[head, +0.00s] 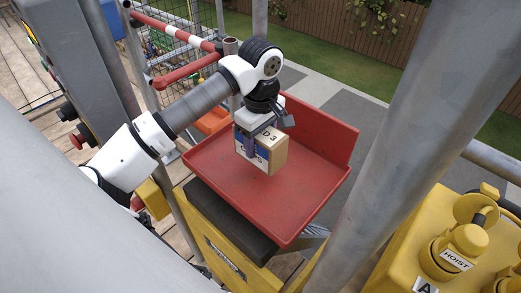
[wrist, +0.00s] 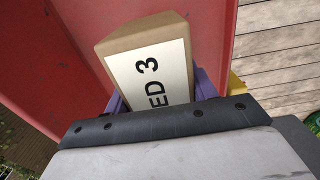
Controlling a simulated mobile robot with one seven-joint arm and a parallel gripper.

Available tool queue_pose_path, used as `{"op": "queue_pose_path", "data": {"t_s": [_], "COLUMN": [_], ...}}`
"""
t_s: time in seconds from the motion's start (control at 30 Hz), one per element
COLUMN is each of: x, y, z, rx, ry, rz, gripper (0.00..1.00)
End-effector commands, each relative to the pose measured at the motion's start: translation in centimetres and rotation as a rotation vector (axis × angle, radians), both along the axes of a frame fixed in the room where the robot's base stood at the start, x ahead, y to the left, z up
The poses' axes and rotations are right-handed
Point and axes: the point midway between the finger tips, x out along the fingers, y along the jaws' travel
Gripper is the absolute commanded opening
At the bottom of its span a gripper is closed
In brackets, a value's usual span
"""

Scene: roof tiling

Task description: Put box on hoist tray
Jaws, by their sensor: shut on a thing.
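The box (head: 271,152) is a small brown carton with a white label ending in "D 3". In the wrist view the box (wrist: 150,60) shows its label reading "ED 3". My gripper (head: 258,142) is shut on the box, with purple fingers on its sides. The hoist tray (head: 310,130) is red, with raised walls at the back. The box is over the middle of the tray. I cannot tell whether its underside touches the tray floor. The red tray surface (wrist: 60,60) also shows behind the box in the wrist view.
A yellow hoist frame (head: 228,255) with a dark pad (head: 230,218) stands at the tray's near side. A thick grey pole (head: 400,130) rises right of the tray. A yellow unit labelled HOIST (head: 455,258) is at the lower right. Scaffold tubes and a red-white rail (head: 175,32) stand behind.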

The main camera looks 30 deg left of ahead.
Motion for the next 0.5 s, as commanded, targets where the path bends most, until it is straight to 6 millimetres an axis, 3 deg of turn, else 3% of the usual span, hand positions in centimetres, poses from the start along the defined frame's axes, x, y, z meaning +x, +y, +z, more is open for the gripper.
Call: {"op": "queue_pose_path", "data": {"t_s": [0.5], "x": [0.0], "y": [0.0], "z": [-5.0], "rx": [0.002], "ry": [-0.001], "rz": [0.001], "gripper": [0.12]}}
